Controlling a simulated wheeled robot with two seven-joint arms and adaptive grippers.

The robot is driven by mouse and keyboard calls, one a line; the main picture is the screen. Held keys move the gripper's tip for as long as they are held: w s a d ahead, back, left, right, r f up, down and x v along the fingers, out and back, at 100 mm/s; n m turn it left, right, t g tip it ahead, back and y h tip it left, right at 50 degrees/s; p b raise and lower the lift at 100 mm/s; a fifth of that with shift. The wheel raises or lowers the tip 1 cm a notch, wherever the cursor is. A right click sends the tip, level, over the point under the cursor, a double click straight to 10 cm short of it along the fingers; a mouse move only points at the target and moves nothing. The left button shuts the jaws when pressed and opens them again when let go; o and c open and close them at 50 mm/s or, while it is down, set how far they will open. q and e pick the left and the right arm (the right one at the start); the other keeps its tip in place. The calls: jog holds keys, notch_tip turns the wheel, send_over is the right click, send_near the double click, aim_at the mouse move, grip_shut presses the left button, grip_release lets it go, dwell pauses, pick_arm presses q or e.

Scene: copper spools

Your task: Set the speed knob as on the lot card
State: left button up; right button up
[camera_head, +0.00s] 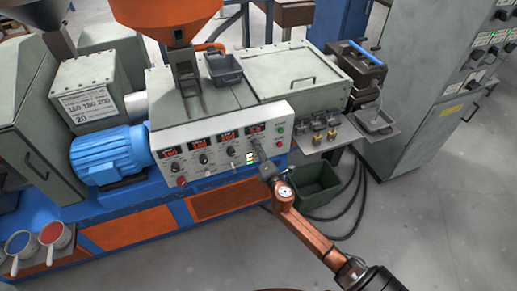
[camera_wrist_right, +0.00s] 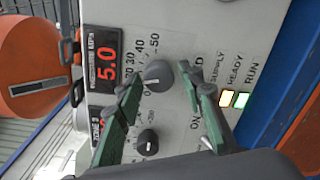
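The lot card (camera_head: 88,104) is on the grey box at the left; it reads 160 180 200, with 20 below. The speed knob (camera_wrist_right: 158,75) is dark, on the pale control panel (camera_head: 215,152), with a scale of numbers up to 50. The red speed display (camera_wrist_right: 106,54) beside it reads 5.0. My right gripper (camera_wrist_right: 168,92) is open, its two green fingers apart on either side of the knob, with gaps visible. In the head view my right gripper (camera_head: 262,160) is at the panel's right part and largely hides the knob. My left gripper is out of view.
Another knob (camera_wrist_right: 148,142) is close to one finger. Lit indicator lamps (camera_wrist_right: 233,99) and a toggle switch (camera_wrist_right: 206,143) are on the other side. A dark green bin (camera_head: 316,186) stands below the panel.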

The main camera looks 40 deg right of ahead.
jog(key=shift+o, duration=0.7)
jog(key=v, duration=1.2)
